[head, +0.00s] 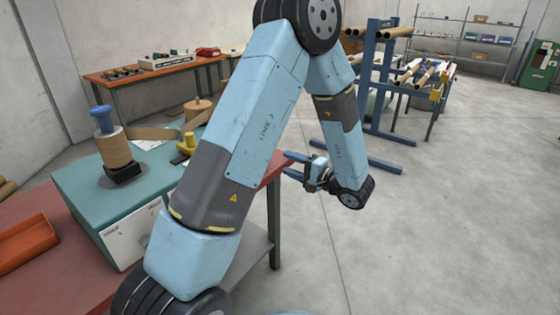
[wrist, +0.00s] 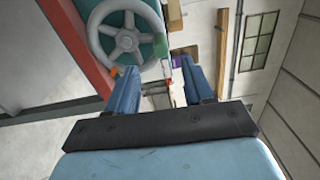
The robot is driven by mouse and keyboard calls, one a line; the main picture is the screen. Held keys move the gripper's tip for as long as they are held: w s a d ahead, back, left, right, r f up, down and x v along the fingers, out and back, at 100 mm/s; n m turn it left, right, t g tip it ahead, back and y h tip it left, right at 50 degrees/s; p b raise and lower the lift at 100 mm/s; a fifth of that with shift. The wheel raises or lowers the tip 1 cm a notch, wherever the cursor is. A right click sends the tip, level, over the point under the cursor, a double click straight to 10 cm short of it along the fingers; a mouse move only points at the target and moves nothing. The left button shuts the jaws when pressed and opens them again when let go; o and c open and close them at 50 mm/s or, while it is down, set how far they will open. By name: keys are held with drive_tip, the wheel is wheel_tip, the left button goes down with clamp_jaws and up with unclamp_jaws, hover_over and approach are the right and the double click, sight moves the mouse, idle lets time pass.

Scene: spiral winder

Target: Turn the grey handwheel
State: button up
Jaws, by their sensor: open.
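The grey handwheel (wrist: 127,42), with a round rim, spokes and a central hub, shows at the top left of the wrist view in front of a teal surface. It is not visible in the head view. My gripper (wrist: 160,66) is open and empty, with two blue fingers spread apart. The left finger's tip overlaps the wheel's lower rim in the picture, but I see no grip on it. In the head view my gripper (head: 287,163) is by the right edge of the red bench. The teal winder (head: 75,190) carries a brown cardboard roll under a blue cap.
The red bench (head: 80,255) holds the winder and an orange tray (head: 27,243). A blue rack (head: 372,90) with cardboard tubes stands behind my arm. An orange workbench (head: 150,72) is at the back left. The floor to the right is clear.

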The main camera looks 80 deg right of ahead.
drive_tip(key=shift+s+a, duration=0.25)
drive_tip(key=shift+s, duration=0.3)
